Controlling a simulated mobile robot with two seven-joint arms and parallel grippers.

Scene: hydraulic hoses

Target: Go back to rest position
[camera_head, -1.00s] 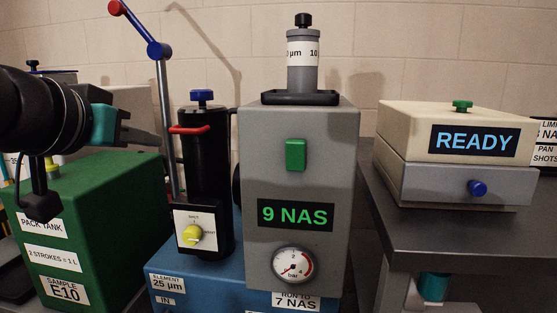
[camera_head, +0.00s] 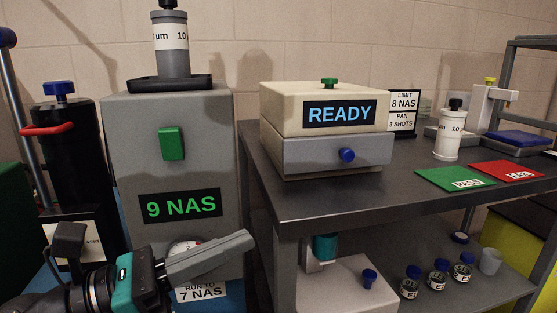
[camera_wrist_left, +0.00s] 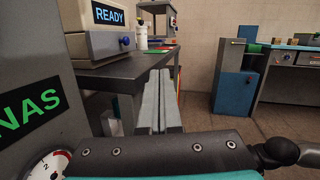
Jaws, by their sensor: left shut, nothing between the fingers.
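My left gripper (camera_head: 248,240) comes in low at the left in the head view, with its grey fingers shut and empty. It is in front of the grey cabinet (camera_head: 120,215) reading 9 NAS, over part of its gauge and the RUN TO 7 NAS label. The fingers point right, towards the dark table. In the left wrist view the two fingers (camera_wrist_left: 160,100) lie side by side, with the dark table behind them. Whether the gripper touches the cabinet I cannot tell. My right gripper is not in view.
A cream and grey READY box (camera_head: 285,155) stands on the dark table (camera_head: 310,205). Green (camera_head: 440,180) and red (camera_head: 492,172) mats and a grey-white bottle (camera_head: 448,140) are further right. Capped jars (camera_head: 437,275) stand on the lower shelf. A black canister (camera_head: 75,165) is left of the cabinet.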

